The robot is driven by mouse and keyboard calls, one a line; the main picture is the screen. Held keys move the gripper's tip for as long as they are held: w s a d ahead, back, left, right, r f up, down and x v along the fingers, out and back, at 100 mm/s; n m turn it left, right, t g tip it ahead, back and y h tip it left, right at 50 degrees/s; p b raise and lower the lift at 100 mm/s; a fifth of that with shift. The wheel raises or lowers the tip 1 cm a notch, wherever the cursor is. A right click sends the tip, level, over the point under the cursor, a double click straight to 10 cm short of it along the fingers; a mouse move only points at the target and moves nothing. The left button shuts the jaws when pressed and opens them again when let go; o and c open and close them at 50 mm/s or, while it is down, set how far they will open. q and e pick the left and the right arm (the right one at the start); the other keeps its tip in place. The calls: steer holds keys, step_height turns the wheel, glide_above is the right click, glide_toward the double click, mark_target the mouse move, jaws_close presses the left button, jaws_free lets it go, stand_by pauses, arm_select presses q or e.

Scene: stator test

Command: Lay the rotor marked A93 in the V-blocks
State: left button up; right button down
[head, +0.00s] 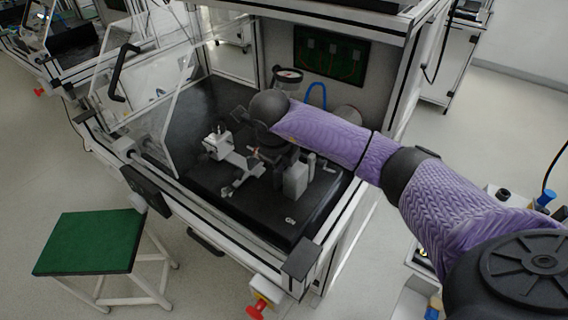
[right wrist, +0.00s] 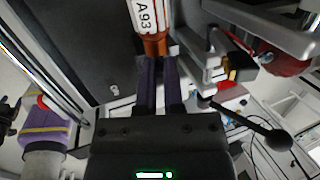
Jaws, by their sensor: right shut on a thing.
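The rotor marked A93 (right wrist: 148,18) shows at the top of the right wrist view, with its white label and a copper-coloured end. My right gripper (right wrist: 158,65) is shut on that copper-coloured end, and the rotor points away from it. In the head view my right gripper (head: 266,142) is over the black bench plate, largely hidden under my wrist, and the rotor cannot be made out clearly. Grey metal fixture blocks (head: 295,179) stand on the plate beside the gripper. I cannot tell whether the rotor touches a V-block. My left gripper is not in view.
The bench enclosure has a raised clear guard (head: 172,115) on the left and a white frame. A round dial (head: 288,75) stands behind my wrist. The plate's front part (head: 258,218) is clear. A green-topped stool (head: 90,243) stands outside, at left front.

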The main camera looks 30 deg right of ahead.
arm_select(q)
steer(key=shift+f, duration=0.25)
arm_select(e)
steer(key=f, duration=0.1)
steer(key=s+f, duration=0.1)
steer(key=f+g, duration=0.1)
steer(key=shift+s+a, duration=0.1)
steer(key=shift+s, duration=0.15)
steer(key=c, duration=0.7)
jaws_free()
steer(key=shift+o, duration=0.2)
step_height(320, 180, up, 7)
steer(key=w+p, duration=0.1)
steer(key=p, duration=0.2)
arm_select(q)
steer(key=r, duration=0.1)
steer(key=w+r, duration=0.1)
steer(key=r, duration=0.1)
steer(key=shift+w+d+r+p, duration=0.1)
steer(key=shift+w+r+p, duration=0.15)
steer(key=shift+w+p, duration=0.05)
arm_select(e)
step_height(320, 180, up, 5)
steer(key=t, duration=0.1)
glide_above(284, 176)
steer(key=a, duration=0.2)
steer(key=shift+w+d+r, duration=0.15)
steer(key=shift+d+r, duration=0.05)
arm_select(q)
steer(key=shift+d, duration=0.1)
